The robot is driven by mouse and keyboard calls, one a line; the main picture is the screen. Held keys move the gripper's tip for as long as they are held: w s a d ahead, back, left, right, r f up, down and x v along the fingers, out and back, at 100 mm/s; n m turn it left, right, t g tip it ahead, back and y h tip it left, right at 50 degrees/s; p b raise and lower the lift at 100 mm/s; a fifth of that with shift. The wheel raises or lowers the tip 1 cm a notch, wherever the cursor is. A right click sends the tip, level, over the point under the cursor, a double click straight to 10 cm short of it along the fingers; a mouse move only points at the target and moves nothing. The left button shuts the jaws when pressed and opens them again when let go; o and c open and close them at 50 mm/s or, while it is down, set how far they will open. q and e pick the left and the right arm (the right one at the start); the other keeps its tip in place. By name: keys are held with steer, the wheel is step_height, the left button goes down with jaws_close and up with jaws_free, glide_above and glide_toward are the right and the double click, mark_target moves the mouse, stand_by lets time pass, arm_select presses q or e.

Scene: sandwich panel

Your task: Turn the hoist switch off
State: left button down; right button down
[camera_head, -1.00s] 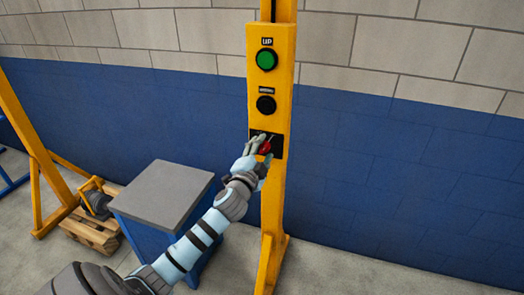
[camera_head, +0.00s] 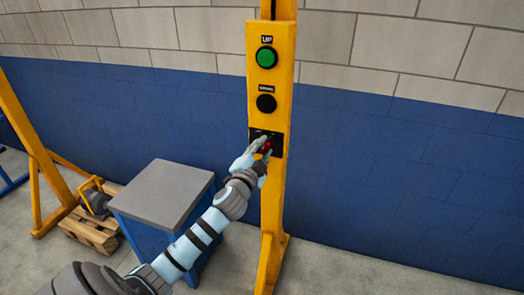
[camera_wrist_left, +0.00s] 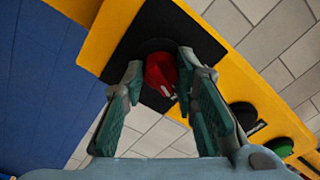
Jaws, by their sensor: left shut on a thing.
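The hoist switch is a red rotary knob (camera_head: 266,146) on a black plate (camera_head: 278,141), low on a yellow post panel (camera_head: 283,80). My left gripper (camera_head: 262,147) is at the knob and partly covers it in the head view. In the left wrist view the red knob (camera_wrist_left: 161,74) sits between the two fingertips of my left gripper (camera_wrist_left: 160,78), which is shut on it. The plate's lettering is too small or hidden to read. My right gripper is not in view.
Above the switch are a black button (camera_head: 266,103) and a green button (camera_head: 266,58) labelled UP. A blue cabinet with a grey top (camera_head: 164,190) stands left of the post. Floor right of the post is clear.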

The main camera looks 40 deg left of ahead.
arm_select(q)
steer(key=n+b, duration=0.1)
steer(key=n, duration=0.4)
steer(key=shift+f+b, duration=0.1)
steer(key=shift+b, duration=0.2)
steer(key=n+b, duration=0.1)
steer(key=n, duration=0.4)
steer(key=shift+n, duration=0.3)
steer(key=c, duration=1.3)
jaws_free()
steer(key=shift+s+d, duration=0.1)
steer(key=shift+s, duration=0.2)
steer(key=v, duration=1.1)
steer(key=shift+s+d, duration=0.1)
steer(key=shift+s, duration=0.1)
